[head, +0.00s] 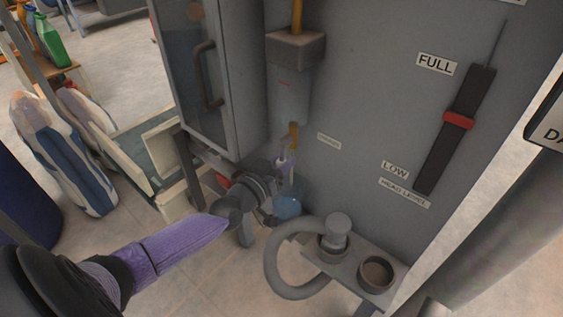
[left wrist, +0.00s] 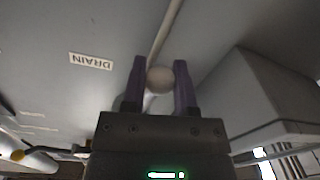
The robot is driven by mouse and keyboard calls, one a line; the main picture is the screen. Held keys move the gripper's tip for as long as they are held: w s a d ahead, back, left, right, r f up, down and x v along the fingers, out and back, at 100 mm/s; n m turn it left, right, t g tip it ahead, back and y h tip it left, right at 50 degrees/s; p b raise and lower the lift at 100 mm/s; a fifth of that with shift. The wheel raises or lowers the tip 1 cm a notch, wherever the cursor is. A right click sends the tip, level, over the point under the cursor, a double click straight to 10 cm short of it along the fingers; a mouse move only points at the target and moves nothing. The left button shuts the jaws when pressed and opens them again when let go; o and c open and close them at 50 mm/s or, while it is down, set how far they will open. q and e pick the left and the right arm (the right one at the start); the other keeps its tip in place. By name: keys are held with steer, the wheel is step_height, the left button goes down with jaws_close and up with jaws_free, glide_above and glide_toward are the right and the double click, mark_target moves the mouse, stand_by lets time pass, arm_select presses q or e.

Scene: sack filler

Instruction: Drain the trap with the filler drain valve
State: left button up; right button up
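The trap (head: 289,97) is a grey, cloudy bowl under a square head on the machine's grey panel. A brass-coloured fitting (head: 293,136) hangs below it. My left gripper (head: 287,163), with purple fingers, is just under that fitting. In the left wrist view, its fingers (left wrist: 160,80) stand on both sides of a pale round knob (left wrist: 160,78) and seem to touch it. What the knob joins is partly hidden. A label reading DRAIN (left wrist: 90,61) is on the surface beside it. My right gripper is not in view.
A blue round object (head: 287,207) sits below my left gripper. A grey hose (head: 285,275) loops by a low shelf with a round cup (head: 376,272). A glazed cabinet door (head: 188,80) stands left of the trap. Filled sacks (head: 62,150) stand at the left.

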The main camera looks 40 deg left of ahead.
arm_select(q)
jaws_close()
stand_by(0.6)
stand_by(0.4)
